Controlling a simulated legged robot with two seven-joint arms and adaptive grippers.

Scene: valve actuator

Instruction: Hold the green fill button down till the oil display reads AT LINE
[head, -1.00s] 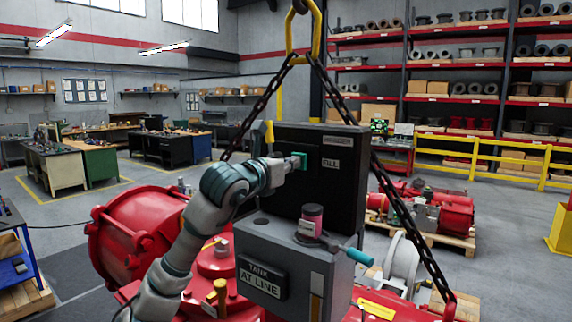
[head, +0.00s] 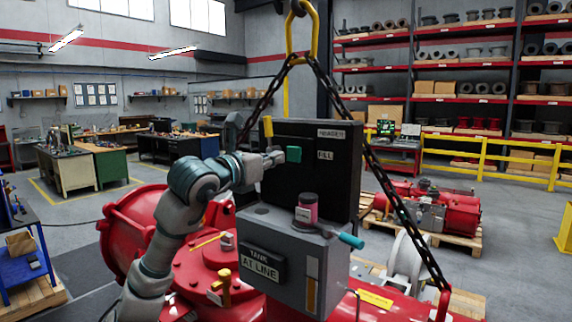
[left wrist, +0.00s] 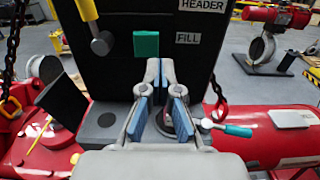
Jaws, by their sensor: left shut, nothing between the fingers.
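The green fill button (head: 293,154) sits on the dark upright panel (head: 330,190) beside the FILL label. My left gripper (head: 280,158) is shut and empty, its tips just left of the button and seemingly a little apart from it. In the left wrist view the green button (left wrist: 146,44) shows whole above the left gripper's fingertips (left wrist: 160,66). The oil display (head: 261,263) on the front of the grey tank box reads TANK AT LINE. My right gripper is in neither view.
A yellow-handled lever (head: 268,128) stands close to my left gripper. A pink-and-dark jar (head: 307,208) and a teal-handled lever (head: 350,240) are on the grey box. A chain (head: 392,190) slants down on the right. Red machine housings lie below and left.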

